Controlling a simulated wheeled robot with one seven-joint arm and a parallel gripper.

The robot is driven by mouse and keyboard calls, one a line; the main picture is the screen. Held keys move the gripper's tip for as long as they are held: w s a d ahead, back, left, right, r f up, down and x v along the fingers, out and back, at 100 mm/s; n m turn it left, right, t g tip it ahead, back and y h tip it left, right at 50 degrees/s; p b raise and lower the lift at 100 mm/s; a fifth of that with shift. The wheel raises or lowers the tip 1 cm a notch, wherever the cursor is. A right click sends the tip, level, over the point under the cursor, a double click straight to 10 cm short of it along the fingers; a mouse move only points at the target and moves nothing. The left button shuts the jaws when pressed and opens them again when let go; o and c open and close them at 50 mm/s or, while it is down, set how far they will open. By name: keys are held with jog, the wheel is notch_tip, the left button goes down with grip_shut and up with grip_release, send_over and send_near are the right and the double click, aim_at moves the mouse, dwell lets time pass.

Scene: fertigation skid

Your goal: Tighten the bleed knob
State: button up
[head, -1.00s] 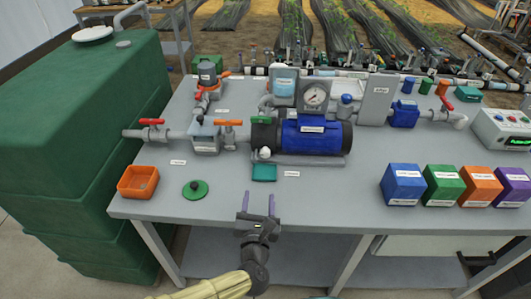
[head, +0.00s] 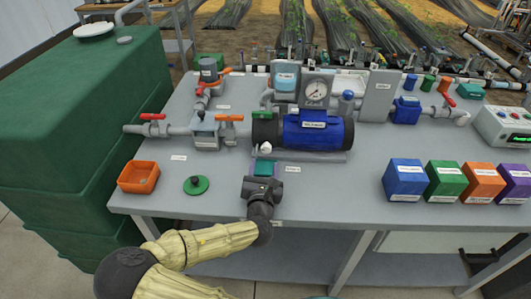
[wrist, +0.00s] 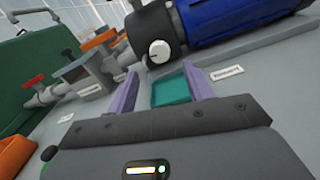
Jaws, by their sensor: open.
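The bleed knob appears to be the small white round knob on the front of the pump's dark end; it shows in the head view (head: 266,148) and in the wrist view (wrist: 159,51). A pale pointer mark shows on its face. The pump (head: 314,131) has a blue motor body. My gripper (head: 262,170) is low over the bench in front of the knob. In the wrist view its two purple fingers (wrist: 160,82) are spread and empty, pointing toward the knob, which is beyond the tips.
An orange tray (head: 138,177) and a green round lid (head: 196,186) lie to the left. Valves and pipes stand behind, with a red-handled valve (head: 152,117) at left. Blue, green, orange and purple boxes (head: 445,180) stand at right. The front middle-right of the bench (head: 335,190) is clear.

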aim_at(266, 151)
jog(key=w, duration=0.5)
jog(key=shift+w+a, duration=0.15)
jog(key=shift+w, duration=0.5)
jog(key=shift+w+d, duration=0.3)
jog(key=shift+d, duration=0.1)
jog(key=shift+s+a, duration=0.1)
jog(key=shift+a, duration=0.05)
jog(key=c, duration=1)
